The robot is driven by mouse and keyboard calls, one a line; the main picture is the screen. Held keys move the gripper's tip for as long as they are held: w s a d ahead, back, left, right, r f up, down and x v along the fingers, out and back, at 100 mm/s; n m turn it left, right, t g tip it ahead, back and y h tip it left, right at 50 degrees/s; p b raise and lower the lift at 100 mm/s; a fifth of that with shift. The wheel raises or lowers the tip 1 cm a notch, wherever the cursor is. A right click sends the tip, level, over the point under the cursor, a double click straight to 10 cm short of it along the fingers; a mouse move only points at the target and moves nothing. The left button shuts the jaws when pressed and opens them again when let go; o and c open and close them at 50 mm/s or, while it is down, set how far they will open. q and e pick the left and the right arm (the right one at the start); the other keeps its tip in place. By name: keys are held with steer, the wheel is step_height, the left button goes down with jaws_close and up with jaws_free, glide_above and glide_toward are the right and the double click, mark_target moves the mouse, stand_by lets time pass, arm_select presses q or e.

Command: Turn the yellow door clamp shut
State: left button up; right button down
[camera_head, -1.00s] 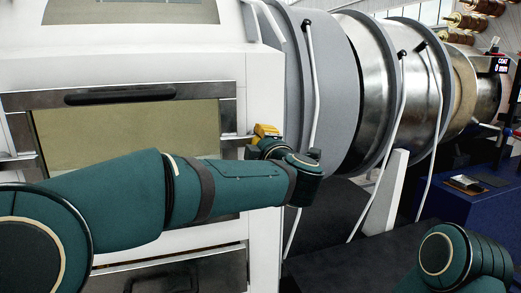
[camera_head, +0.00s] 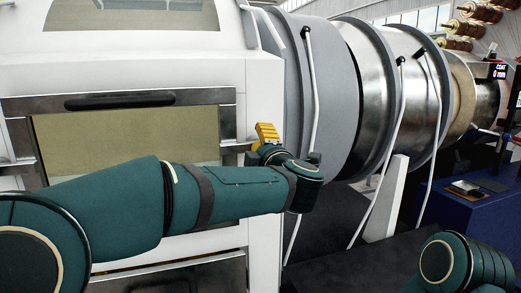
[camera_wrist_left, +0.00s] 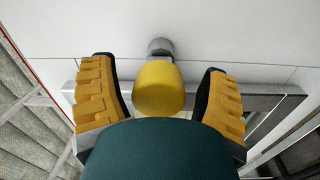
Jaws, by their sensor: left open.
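The yellow door clamp (camera_wrist_left: 158,88) is a rounded yellow knob on a short grey metal stem, in the middle of the left wrist view. My left gripper (camera_wrist_left: 159,66) is open, with one ridged yellow finger on each side of the knob. A gap shows between the knob and each finger, so neither is seen touching it. In the head view my left gripper (camera_head: 267,134) is at the right edge of the cabinet door, mostly behind my own wrist. The clamp cannot be made out there. My right gripper is out of view.
The white cabinet (camera_head: 262,95) has a metal-framed door window (camera_head: 130,130) with a black handle (camera_head: 120,98) above it. A large metal drum (camera_head: 375,95) with slanted white rods extends to the right. A blue bench (camera_head: 470,205) stands at far right.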

arm_select(q)
steer(key=v, duration=1.2)
steer(key=w+a+f+m+g+h, duration=0.15)
steer(key=f+m, duration=0.25)
steer(key=f, duration=0.7)
steer(key=w+a+f+m+g+h, duration=0.1)
steer(key=w+a+f+m+h, duration=0.2)
steer(key=f, duration=0.8)
steer(key=w+a+f+m+g+h, duration=0.15)
steer(key=f+m, duration=0.35)
steer(key=f, duration=0.5)
steer(key=s+a+f+m+g+h, duration=0.1)
steer(key=s+a+f+m+g, duration=0.15)
steer(key=f, duration=0.55)
steer(key=s+a+f+m+g+h, duration=0.1)
steer(key=s+f+g, duration=0.25)
steer(key=f, duration=0.35)
steer(key=s+a+f+m+g, duration=0.1)
steer(key=s+a+f+g, duration=0.1)
steer(key=s+f, duration=0.3)
steer(key=s+a+f+m+g+h, duration=0.1)
steer(key=s+f, duration=0.5)
steer(key=s, duration=0.6)
steer(key=a+m+g, duration=0.1)
steer(key=g, duration=0.1)
steer(key=shift+s+g, duration=0.4)
